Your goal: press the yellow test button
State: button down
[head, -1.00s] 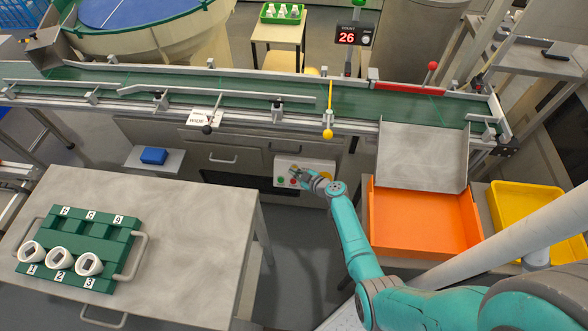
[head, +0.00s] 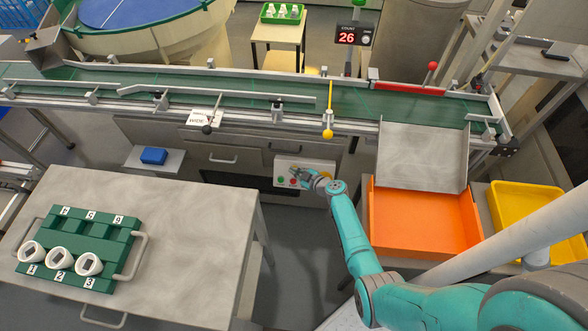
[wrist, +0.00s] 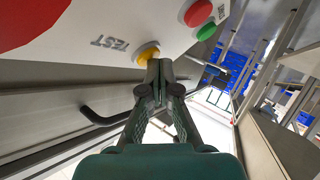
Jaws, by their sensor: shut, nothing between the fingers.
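The yellow test button (wrist: 148,54) sits on the white control panel (wrist: 100,25), beside the printed word TEST, in the wrist view. My gripper (wrist: 160,66) is shut and empty. Its fingertips are at the button's lower right edge and overlap it in the picture; I cannot tell whether they touch it. In the head view my gripper (head: 301,174) is in front of the panel (head: 322,165) below the conveyor, and the yellow button is mostly hidden there.
A red button (wrist: 198,12) and a green button (wrist: 206,30) are on the same panel. The conveyor (head: 230,92) runs above it. An orange bin (head: 425,220) stands to the right, and a table (head: 190,220) with a green rack (head: 105,245) to the left.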

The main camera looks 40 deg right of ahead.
jog(key=shift+s+a, duration=0.1)
jog(key=shift+s, duration=0.05)
jog(key=shift+s+a+r, duration=0.35)
jog(key=shift+a, duration=0.05)
jog(key=shift+s+a+r, duration=0.65)
jog(key=shift+s+a, duration=0.15)
jog(key=shift+s+a+r, duration=0.6)
jog(key=shift+s+a, duration=0.15)
